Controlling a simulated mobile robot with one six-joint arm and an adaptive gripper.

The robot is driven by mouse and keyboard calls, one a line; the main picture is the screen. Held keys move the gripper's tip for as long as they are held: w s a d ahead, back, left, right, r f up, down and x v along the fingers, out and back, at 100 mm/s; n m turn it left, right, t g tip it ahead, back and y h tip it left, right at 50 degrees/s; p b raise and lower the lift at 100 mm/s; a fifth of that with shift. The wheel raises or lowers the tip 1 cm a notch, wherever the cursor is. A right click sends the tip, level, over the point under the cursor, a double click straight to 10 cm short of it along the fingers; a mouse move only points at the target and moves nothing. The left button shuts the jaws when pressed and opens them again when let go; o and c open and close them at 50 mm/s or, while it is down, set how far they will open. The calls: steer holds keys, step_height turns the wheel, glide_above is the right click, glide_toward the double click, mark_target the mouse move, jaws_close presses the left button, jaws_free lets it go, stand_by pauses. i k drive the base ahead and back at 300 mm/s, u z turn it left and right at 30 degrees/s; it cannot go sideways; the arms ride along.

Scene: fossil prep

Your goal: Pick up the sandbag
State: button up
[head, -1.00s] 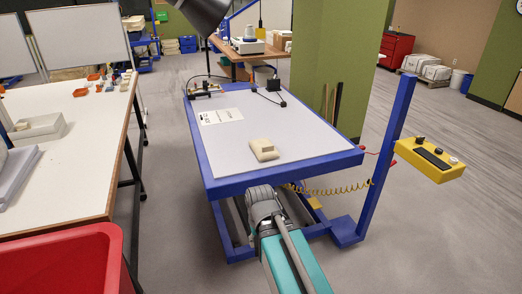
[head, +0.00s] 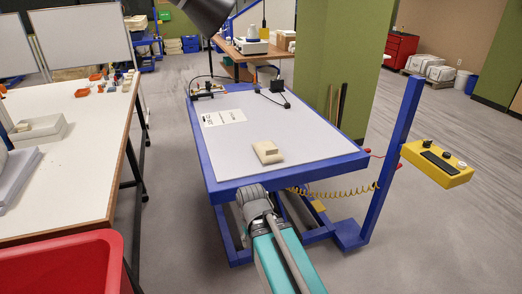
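A small beige sandbag (head: 267,152) lies on the pale top of the blue-framed table (head: 225,160), near the middle and toward the front. My arm reaches up from the bottom of the head view to the table's front edge. Its grey end part shows in front of that edge, below the sandbag in the picture. My gripper's fingers are not visible, and nothing shows touching the sandbag.
A lamp (head: 203,14) hangs over the table's back left. A paper sheet (head: 223,118) and a black device (head: 277,86) lie behind the sandbag. A yellow control box (head: 437,163) stands out at right. A red bin (head: 65,265) is front left.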

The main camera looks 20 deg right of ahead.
mark_target(268, 152)
steer(key=i, duration=0.85)
steer(key=z, duration=0.05)
